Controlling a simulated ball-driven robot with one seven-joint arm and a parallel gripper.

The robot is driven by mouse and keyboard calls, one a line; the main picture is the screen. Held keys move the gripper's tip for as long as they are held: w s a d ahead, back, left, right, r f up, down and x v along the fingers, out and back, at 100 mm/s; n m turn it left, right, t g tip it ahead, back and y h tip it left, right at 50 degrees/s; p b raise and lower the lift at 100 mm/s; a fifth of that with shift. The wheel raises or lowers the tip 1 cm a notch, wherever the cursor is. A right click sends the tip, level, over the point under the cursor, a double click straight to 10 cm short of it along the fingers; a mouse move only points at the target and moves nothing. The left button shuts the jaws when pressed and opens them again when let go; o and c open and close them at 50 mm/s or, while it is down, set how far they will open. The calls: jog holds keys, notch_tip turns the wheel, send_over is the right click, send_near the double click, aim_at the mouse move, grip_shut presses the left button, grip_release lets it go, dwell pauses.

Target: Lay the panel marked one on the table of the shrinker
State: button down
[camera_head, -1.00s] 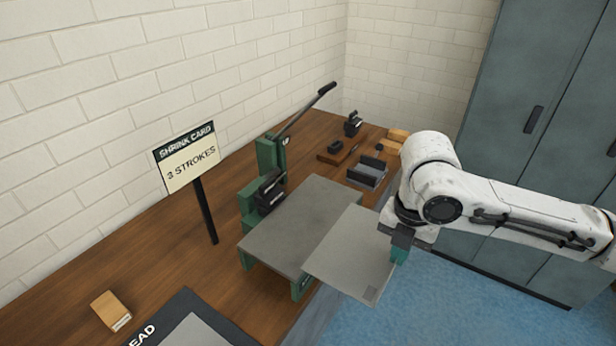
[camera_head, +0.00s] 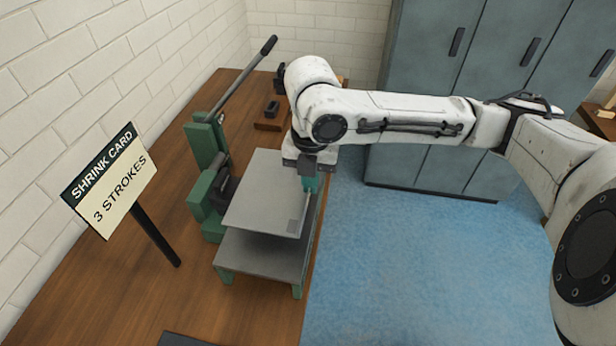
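A flat grey panel (camera_head: 262,198) is held level by its right edge in my gripper (camera_head: 311,183), whose teal fingers are shut on it. A small darker patch shows near the panel's front right corner; I cannot read a mark on it. The panel is above the grey table of the shrinker (camera_head: 262,254) and covers its rear part. A gap shows between the panel's front edge and the table. The green shrinker (camera_head: 205,141) stands left of the panel, with its dark jaws close to the panel's left edge and its long lever (camera_head: 243,77) raised.
A shrink card sign (camera_head: 112,182) reading 3 strokes stands on a post to the left. A small dark block (camera_head: 271,108) lies on the wooden bench (camera_head: 150,300) behind the shrinker. Grey cabinets (camera_head: 470,60) stand at the back. Blue floor (camera_head: 400,260) is clear at right.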

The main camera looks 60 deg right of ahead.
aim_at(311, 208)
jog(key=shift+f+b, duration=1.9)
jog(key=shift+f, duration=0.7)
jog(key=shift+d, duration=0.15)
jog(key=shift+f, duration=0.15)
jog(key=c, duration=0.7)
grip_release()
